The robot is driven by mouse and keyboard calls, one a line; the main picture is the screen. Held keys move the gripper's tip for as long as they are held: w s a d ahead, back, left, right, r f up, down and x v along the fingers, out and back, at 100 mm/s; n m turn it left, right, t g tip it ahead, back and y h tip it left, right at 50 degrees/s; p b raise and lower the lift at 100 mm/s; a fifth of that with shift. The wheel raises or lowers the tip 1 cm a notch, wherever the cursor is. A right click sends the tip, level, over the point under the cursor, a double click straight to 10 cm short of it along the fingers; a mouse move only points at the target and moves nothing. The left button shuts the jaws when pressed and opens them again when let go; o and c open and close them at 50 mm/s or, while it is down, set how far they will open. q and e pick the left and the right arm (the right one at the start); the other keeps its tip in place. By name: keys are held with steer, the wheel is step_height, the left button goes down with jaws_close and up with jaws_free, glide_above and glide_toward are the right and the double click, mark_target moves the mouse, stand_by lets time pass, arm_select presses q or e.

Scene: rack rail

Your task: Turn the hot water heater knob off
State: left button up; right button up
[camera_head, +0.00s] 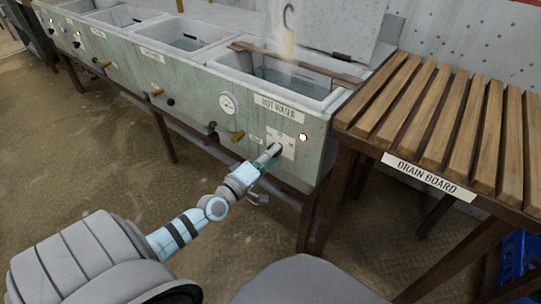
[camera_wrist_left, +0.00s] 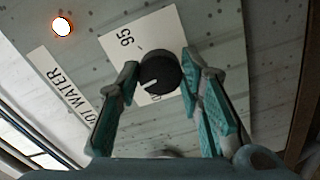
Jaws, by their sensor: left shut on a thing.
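The hot water heater knob (camera_wrist_left: 159,73) is a round black dial with a white pointer line, on a white plate (camera_wrist_left: 112,42) marked 95 in the left wrist view. My left gripper (camera_wrist_left: 160,78) has its two teal fingers on either side of the knob and is shut on it. In the head view my left gripper (camera_head: 270,154) reaches the front panel of the hot water basin (camera_head: 262,122), and its fingers hide most of the knob. A lit round lamp (camera_head: 303,137) glows up and right of the knob; it also shows in the left wrist view (camera_wrist_left: 62,27). My right gripper is not in view.
A "HOT WATER" label (camera_head: 279,108) and a round gauge (camera_head: 228,103) are on the panel. The slatted drain board (camera_head: 440,115) stands close on the right. Open floor lies in front.

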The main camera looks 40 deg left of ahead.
arm_select(q)
steer(key=n, duration=1)
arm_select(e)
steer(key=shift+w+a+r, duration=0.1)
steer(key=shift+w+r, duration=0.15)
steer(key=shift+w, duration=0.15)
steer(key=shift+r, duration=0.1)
arm_select(q)
steer(key=o, duration=1.2)
steer(key=shift+c, duration=0.2)
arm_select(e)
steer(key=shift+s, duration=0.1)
arm_select(q)
steer(key=shift+r, duration=0.1)
steer(key=shift+s, duration=0.15)
